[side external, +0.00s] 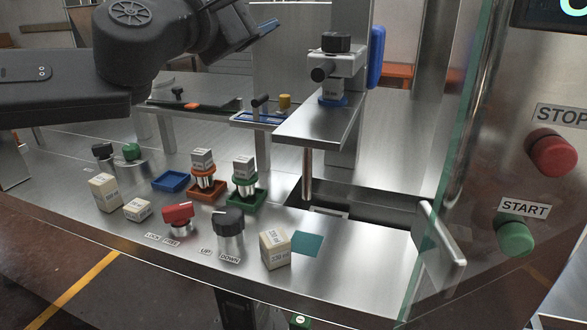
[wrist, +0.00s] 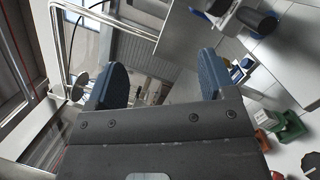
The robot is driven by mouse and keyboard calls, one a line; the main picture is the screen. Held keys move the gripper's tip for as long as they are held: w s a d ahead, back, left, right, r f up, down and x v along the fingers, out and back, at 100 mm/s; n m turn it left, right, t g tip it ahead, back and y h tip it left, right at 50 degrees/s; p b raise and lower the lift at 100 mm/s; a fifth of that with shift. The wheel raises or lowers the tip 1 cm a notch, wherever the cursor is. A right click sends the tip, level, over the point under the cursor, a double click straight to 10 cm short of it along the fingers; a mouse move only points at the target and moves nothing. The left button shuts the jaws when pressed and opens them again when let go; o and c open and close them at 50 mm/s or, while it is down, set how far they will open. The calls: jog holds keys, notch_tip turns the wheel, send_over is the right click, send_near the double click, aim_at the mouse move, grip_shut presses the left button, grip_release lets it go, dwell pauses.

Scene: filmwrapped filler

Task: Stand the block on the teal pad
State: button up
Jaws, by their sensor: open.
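The teal pad (side external: 308,244) lies flat on the steel table towards the front right. A cream block (side external: 275,250) with printed labels stands at its left edge; I cannot tell whether it overlaps the pad. Two more cream blocks, one taller (side external: 105,193) and one lower (side external: 138,209), sit at the left of the table. The frames do not show which block is meant. My gripper (wrist: 160,78) is open and empty, with its blue fingers wide apart in the wrist view. In the side view it is high above the table, far from the blocks, with one blue finger (side external: 268,28) showing.
A red knob (side external: 179,217) and a black knob (side external: 229,234) stand between the blocks. Behind them are a blue tray (side external: 170,182) and orange (side external: 206,192) and green (side external: 247,197) holders with labelled weights. A glass panel and a recess lie at the right.

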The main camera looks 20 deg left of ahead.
notch_tip(320, 180, down, 3)
jog(key=w+d+n+y, duration=0.1)
jog(key=d+n+y, duration=0.25)
jog(key=n, duration=0.35)
jog(key=n+g+y, duration=0.7)
jog(key=n+y, duration=0.6)
jog(key=n, duration=0.3)
send_over(280, 245)
jog(key=v, duration=0.6)
notch_tip(280, 245, down, 16)
jog(key=f, duration=1.6)
jog(key=shift+w+a+f, duration=0.2)
jog(key=shift+a+f, duration=0.1)
jog(key=shift+f, duration=0.4)
jog(key=shift+x, duration=3.8)
jog(key=shift+d, duration=0.1)
